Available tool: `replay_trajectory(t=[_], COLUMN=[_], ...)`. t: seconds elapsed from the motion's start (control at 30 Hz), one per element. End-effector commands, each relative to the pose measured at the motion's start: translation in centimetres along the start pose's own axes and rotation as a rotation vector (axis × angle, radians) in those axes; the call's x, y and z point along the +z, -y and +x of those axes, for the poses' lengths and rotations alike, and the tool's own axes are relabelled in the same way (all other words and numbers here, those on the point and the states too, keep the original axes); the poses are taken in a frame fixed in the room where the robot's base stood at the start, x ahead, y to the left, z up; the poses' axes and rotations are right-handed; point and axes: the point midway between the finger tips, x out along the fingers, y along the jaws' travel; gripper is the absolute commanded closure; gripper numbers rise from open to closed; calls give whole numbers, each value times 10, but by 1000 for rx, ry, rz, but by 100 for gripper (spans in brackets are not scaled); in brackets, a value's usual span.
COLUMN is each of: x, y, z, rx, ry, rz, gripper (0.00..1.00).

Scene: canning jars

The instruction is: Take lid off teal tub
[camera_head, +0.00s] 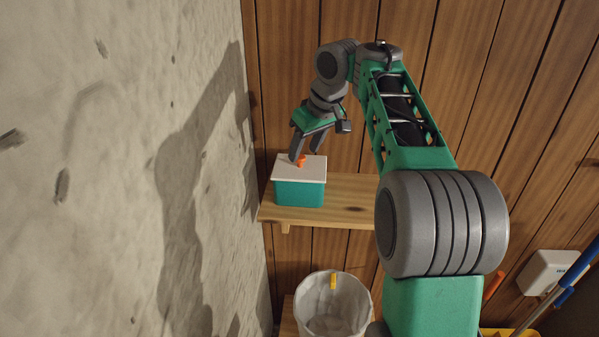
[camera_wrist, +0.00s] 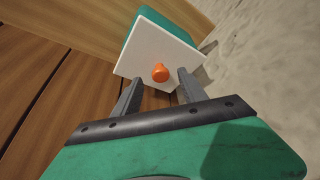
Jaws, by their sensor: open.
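The teal tub (camera_head: 299,192) stands on a wooden shelf, with a white lid (camera_head: 312,171) on top. My gripper (camera_head: 304,157) is open and empty just above the lid, close to the knob. In the wrist view the white lid (camera_wrist: 157,48) and the orange knob (camera_wrist: 160,73) lie just beyond the two fingertips (camera_wrist: 160,80), and the knob lines up with the gap between them. I cannot tell exactly how far the fingers are from the knob. A strip of the teal tub (camera_wrist: 165,21) shows behind the lid.
The wooden shelf (camera_head: 347,190) has bare room right of the tub. A rough grey wall (camera_head: 120,150) rises close on the left, and wood panelling stands behind. A grey bin (camera_head: 332,308) with a yellow tag is below. A white box (camera_head: 550,272) is at right.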

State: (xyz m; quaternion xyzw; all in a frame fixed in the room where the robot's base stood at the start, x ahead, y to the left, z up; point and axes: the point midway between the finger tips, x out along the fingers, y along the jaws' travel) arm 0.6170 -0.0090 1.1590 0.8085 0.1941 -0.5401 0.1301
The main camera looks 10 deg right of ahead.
Motion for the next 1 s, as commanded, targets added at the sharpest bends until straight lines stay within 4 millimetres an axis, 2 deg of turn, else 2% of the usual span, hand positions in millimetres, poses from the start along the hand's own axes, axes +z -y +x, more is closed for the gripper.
replay_trajectory(t=[0.03,0.13,0.4,1.0], x=[1,0,-1,-1], y=[1,1,0,0], z=[16,30,33,33], rx=[-3,-2,0,0], ry=[3,1,0,0], rz=[-1,0,1,1], gripper=[50,50,50,98])
